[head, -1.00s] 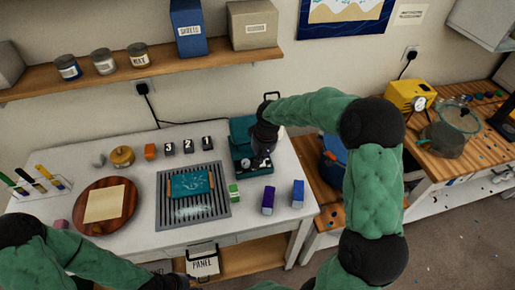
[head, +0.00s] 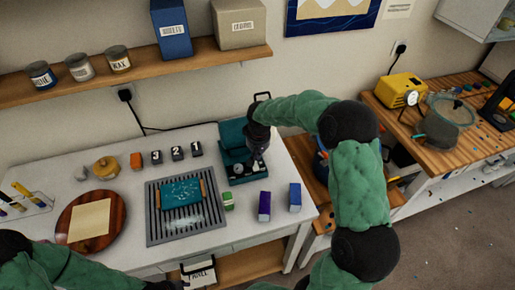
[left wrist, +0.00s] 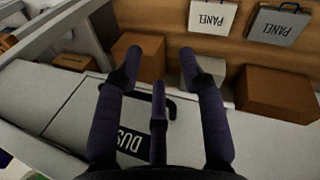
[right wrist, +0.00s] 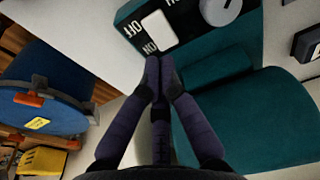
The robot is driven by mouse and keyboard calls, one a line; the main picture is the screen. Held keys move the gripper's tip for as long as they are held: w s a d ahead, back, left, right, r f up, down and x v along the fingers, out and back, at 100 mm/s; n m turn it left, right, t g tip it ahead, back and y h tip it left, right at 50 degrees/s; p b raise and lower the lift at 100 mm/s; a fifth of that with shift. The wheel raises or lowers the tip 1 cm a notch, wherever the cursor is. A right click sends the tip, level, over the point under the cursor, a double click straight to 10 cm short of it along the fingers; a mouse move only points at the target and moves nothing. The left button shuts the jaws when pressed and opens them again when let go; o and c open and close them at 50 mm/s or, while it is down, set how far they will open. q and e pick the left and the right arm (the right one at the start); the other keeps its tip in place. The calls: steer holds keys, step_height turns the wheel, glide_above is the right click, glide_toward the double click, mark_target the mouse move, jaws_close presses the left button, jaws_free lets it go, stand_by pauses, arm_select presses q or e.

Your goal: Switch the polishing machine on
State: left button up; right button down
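The polishing machine (head: 233,136) is a teal unit at the right end of the white table. In the right wrist view its teal body (right wrist: 250,125) fills the right side. A black panel there is marked OFF and ON, with a white switch (right wrist: 160,28) and a grey round knob (right wrist: 218,8). My right gripper (right wrist: 159,68) has its fingertips together, empty, close to the ON end of the panel; I cannot tell if they touch it. My left gripper (left wrist: 160,70) is open, its fingers spread in front of a white front labelled "DUS…" with a black handle (left wrist: 165,103).
A slotted grate (head: 160,228) with a teal slab, a round wooden board (head: 70,215) and several small boxes stand on the table. A blue round container (right wrist: 45,105) is beside the table's right end. A wooden bench (head: 460,147) stands farther right.

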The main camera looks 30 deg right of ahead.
mark_target(256, 162)
steer(key=shift+w+f, duration=0.2)
steer(key=shift+f, duration=1.45)
